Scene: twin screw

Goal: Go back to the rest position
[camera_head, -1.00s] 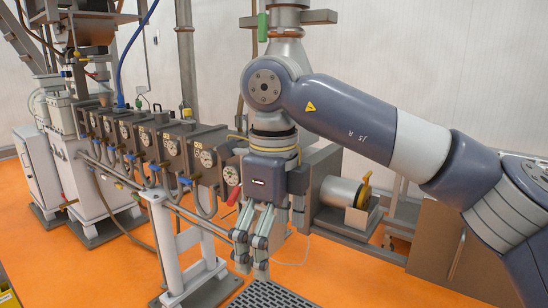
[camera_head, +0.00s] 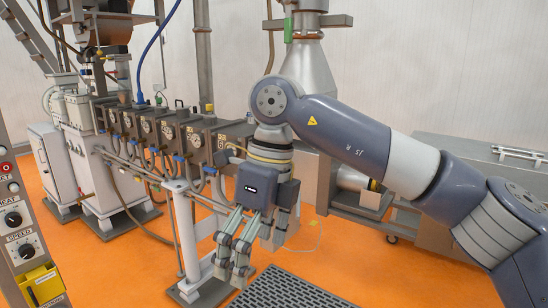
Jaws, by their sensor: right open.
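My right gripper (camera_head: 237,251) hangs from the right arm, pointing down and slightly left. Its fingers are open, and I see nothing between them. It is in front of the twin-screw machine (camera_head: 165,127), above the orange floor and near the dark grating. The right arm reaches in from the right side and bends down at the elbow. My left gripper is not in view.
A control panel (camera_head: 22,225) with knobs and a yellow box stands at the left edge. A white support post (camera_head: 187,235) rises left of the gripper. A dark floor grating (camera_head: 285,290) lies at the bottom. A metal cabinet (camera_head: 470,160) stands behind the arm.

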